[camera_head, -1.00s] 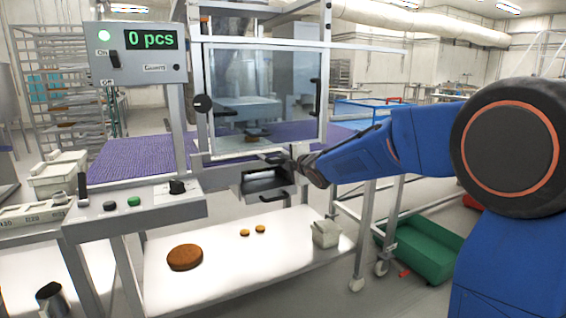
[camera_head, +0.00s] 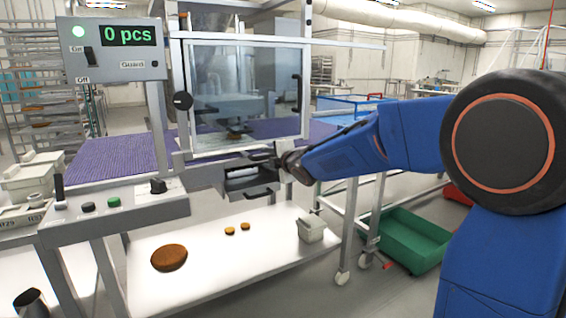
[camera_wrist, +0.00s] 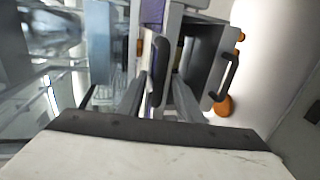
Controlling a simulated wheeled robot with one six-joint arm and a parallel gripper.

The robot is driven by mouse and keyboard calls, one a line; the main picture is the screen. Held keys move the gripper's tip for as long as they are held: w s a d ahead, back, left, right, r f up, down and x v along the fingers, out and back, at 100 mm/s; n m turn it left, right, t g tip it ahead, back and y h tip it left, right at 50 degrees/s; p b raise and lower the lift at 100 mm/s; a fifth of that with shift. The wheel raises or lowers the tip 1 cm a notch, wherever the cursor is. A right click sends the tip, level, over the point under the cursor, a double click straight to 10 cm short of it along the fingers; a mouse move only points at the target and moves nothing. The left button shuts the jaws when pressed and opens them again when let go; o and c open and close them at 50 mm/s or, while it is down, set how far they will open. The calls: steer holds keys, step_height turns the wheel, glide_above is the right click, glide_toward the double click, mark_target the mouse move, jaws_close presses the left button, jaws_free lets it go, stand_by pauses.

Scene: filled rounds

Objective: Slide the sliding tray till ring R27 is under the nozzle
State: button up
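My gripper (camera_head: 287,163) reaches in from the right, below the guard window. In the wrist view, my gripper (camera_wrist: 157,100) has its two grey fingers apart, with a black bar handle (camera_wrist: 160,70) between them and gaps visible on both sides. A grey drawer-like part (camera_head: 240,187) hangs under the machine, left of my gripper; it has its own black handle (camera_wrist: 228,76) in the wrist view. The nozzle area (camera_head: 235,115) lies behind the guard window and is blurred. A small dark item (camera_head: 235,133) shows below it. I cannot read any R27 mark or make out the tray's rings.
A control panel (camera_head: 115,208) and a counter box (camera_head: 118,50) reading 0 pcs stand at left. The white lower shelf (camera_head: 210,275) holds a large brown round (camera_head: 169,257), two small rounds (camera_head: 237,229) and a pale container (camera_head: 312,230). A green crate (camera_head: 412,240) sits at right.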

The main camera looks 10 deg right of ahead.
steer(key=v, duration=1.5)
steer(key=shift+s, duration=0.35)
steer(key=shift+d, duration=0.15)
steer(key=s+d+f+m+g+h, duration=0.2)
steer(key=s+d+f+m+h, duration=0.15)
steer(key=s+d+m, duration=0.3)
steer(key=s+d+f+m+g+h, duration=0.1)
steer(key=s+d+f+m+h, duration=0.25)
steer(key=s+d+m, duration=0.35)
steer(key=s+a+f+m+g+y, duration=0.1)
steer(key=s+f, duration=0.5)
steer(key=s, duration=0.6)
steer(key=s+a+f+m+g+y, duration=0.1)
steer(key=s+a+f+m+g, duration=0.1)
steer(key=s+f+m+g, duration=0.4)
steer(key=s+f+m, duration=0.1)
steer(key=s, duration=0.4)
steer(key=shift+s+a+f, duration=0.2)
steer(key=shift+s+a, duration=0.15)
steer(key=shift+s, duration=0.05)
